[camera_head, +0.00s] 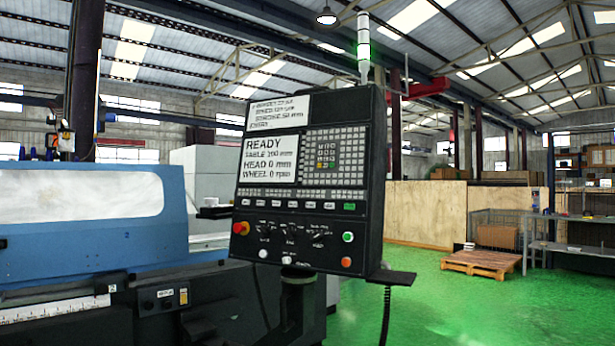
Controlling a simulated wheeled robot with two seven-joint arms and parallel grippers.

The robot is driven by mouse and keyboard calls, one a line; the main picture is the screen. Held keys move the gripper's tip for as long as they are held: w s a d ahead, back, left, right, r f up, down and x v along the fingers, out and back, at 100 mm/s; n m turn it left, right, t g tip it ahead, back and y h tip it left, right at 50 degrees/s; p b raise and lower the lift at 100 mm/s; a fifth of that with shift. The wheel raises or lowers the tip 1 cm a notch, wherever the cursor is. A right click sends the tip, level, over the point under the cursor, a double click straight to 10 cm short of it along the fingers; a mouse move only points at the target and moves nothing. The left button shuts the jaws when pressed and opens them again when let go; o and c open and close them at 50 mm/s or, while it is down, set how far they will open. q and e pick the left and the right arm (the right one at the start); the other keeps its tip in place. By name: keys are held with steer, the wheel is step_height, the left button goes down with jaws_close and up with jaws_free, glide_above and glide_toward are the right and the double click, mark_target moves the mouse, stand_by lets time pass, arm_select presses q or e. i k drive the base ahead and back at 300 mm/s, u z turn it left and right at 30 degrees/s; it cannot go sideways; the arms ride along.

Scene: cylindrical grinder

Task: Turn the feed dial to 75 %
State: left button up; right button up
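The control panel (307,190) of the grinder stands upright on a post in the middle of the head view. Its lower part has a row of small black dials: a left one (266,229), a middle one (291,229) and a right one (318,231). Their labels are too small to read, so I cannot tell which is the feed dial or where each pointer stands. The screen (269,160) reads READY, with head 0 mm and wheel 0 rpm. Neither of my grippers shows in this view.
A red emergency knob (240,228) sits left of the dials. Green (348,237) and orange (346,262) buttons sit to the right. A shelf (394,277) juts from the panel's lower right. The blue machine (90,230) fills the left.

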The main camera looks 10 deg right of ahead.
mark_target(318, 237)
steer(key=u, duration=0.45)
steer(key=k, duration=0.55)
steer(key=u, duration=0.85)
steer(key=i, duration=1.45)
steer(key=z, duration=0.45)
steer(key=i, duration=1.7)
steer(key=z, duration=1.15)
